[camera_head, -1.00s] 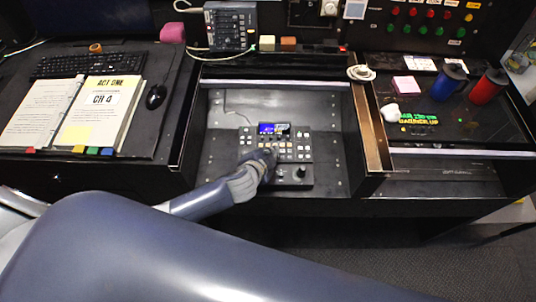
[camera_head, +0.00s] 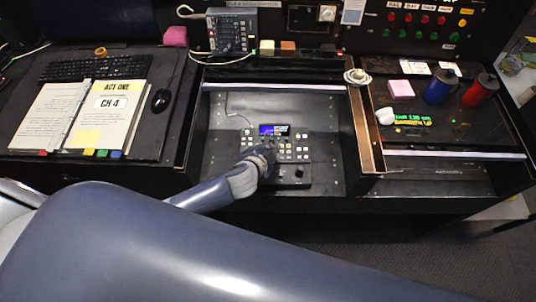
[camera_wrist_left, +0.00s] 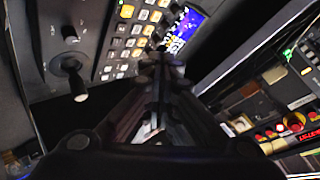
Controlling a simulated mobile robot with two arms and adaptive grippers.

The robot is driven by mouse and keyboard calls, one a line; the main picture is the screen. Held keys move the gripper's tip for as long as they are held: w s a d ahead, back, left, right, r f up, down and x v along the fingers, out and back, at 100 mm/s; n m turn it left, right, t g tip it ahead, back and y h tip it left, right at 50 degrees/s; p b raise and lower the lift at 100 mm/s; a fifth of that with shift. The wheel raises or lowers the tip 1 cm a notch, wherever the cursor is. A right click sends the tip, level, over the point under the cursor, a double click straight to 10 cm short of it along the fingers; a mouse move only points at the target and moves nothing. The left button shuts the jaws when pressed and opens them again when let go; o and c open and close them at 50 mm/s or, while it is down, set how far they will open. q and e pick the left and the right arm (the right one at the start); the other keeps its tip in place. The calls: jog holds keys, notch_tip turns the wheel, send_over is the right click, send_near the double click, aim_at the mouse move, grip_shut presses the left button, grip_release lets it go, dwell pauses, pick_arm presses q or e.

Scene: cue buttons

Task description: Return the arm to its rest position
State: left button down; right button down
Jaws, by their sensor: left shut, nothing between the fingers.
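My left arm reaches in from the lower left in the head view. Its gripper (camera_head: 266,148) is over the control panel (camera_head: 292,174) in the recessed middle bay of the desk. In the left wrist view the gripper's fingers (camera_wrist_left: 158,62) are together with nothing between them. Their tips overlap the edge of the button rows (camera_wrist_left: 130,35), near the small blue screen (camera_wrist_left: 184,28). I cannot tell whether the tips touch the panel. The forearm and gripper hide part of the panel's left side. My right gripper is not in view.
An open script (camera_head: 108,112) and a keyboard (camera_head: 82,66) lie on the left desk. A blue mug (camera_head: 438,88) and a red mug (camera_head: 480,91) stand at the right. A raised divider (camera_head: 362,130) borders the bay. A joystick (camera_wrist_left: 74,75) stands on the panel.

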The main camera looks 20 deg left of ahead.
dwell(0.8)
pick_arm(q)
jog(key=s+a+r+n+g, duration=0.2)
jog(key=s+r+n, duration=0.1)
jog(key=s, duration=0.5)
jog(key=s+a+r+n+g, duration=0.2)
jog(key=s+n+g, duration=0.1)
jog(key=s, duration=0.4)
jog(key=s+a+r+n+g, duration=0.2)
jog(key=s+a+r+n, duration=0.1)
jog(key=s, duration=0.5)
notch_tip(320, 180, down, 30)
jog(key=s+g+b, duration=0.1)
jog(key=s+b, duration=0.1)
jog(key=b, duration=0.2)
jog(key=s+a+f+g+y+b, duration=0.1)
jog(key=s+a+f+b, duration=0.1)
jog(key=s+f, duration=1.5)
notch_tip(320, 180, down, 3)
jog(key=shift+s+a+f+g+b, duration=0.2)
jog(key=shift+a+g+b, duration=0.1)
jog(key=shift+b, duration=0.55)
